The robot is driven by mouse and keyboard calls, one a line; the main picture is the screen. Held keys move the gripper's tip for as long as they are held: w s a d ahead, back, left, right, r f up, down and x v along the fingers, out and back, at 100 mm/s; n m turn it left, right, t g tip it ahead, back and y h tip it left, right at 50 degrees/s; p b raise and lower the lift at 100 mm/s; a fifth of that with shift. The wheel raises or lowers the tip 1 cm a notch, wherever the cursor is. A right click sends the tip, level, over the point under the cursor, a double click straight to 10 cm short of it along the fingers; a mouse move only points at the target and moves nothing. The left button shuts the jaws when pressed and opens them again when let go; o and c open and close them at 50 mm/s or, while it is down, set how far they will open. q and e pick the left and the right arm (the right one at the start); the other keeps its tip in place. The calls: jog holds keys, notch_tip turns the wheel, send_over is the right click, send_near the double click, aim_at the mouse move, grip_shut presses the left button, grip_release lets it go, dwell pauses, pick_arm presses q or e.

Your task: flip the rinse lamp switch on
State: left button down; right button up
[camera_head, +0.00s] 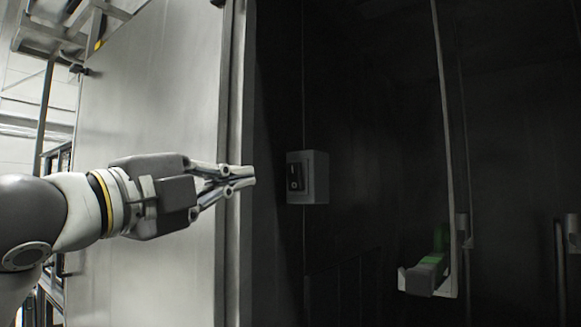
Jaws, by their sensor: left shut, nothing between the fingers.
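The lamp switch is a small black rocker (295,178) with white marks, set in a grey box (316,178) on the dark wall right of the pale panel's edge. I cannot tell clearly which way the rocker is tipped. My left gripper (251,176) reaches in from the left, its fingers shut and empty. In the picture its fingertips are a short way left of the switch box, at about the rocker's height, with a visible gap between. My right gripper is not in view.
A large pale panel (150,160) with an upright edge (237,100) stands behind my left arm. At the right, a thin upright bar (446,130) runs down to a grey and green bracket (425,275). Dark space lies between the switch box and that bar.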

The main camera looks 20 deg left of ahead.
pick_arm(q)
jog(key=shift+w, duration=0.1)
jog(key=p, duration=0.5)
send_near(295, 177)
jog(key=w+d+r, duration=0.3)
jog(key=w+r, duration=0.1)
jog(key=shift+w+d+f, duration=0.1)
jog(key=shift+w+d, duration=0.05)
jog(key=shift+w, duration=0.3)
jog(key=shift+w+d+f, duration=0.1)
jog(key=shift+w, duration=0.4)
jog(key=p, duration=0.1)
jog(key=r+p, duration=0.1)
jog(key=p, duration=0.1)
jog(key=shift+w+d+r+g+p, duration=0.1)
jog(key=shift+w+g+p, duration=0.2)
jog(key=shift+g, duration=0.1)
jog(key=shift+f, duration=0.4)
